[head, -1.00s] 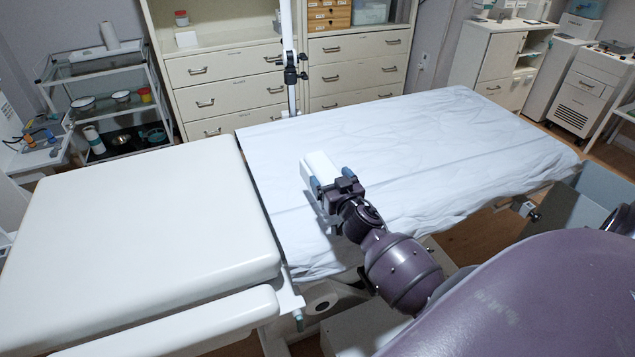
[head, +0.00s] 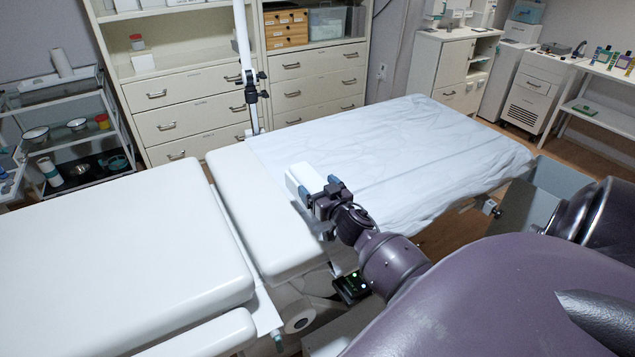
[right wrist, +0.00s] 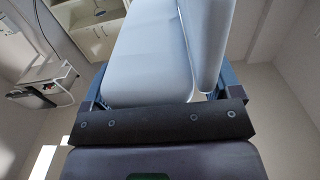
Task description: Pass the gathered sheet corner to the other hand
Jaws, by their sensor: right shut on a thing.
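The white sheet (head: 430,140) lies wrinkled over the right part of the couch in the head view. My right gripper (head: 318,188) is above the sheet's left edge, shut on a smooth white block-like piece, the gathered sheet corner (head: 300,179). In the right wrist view this pale piece (right wrist: 150,65) fills the space between the fingers (right wrist: 160,88). The head view does not show how it joins the sheet. My left gripper is not in view.
A bare white couch section (head: 258,215) lies left of the sheet, beside a larger white pad (head: 110,235). A pole (head: 244,65) stands behind the couch, in front of drawer cabinets (head: 190,120). A trolley (head: 70,130) stands at left.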

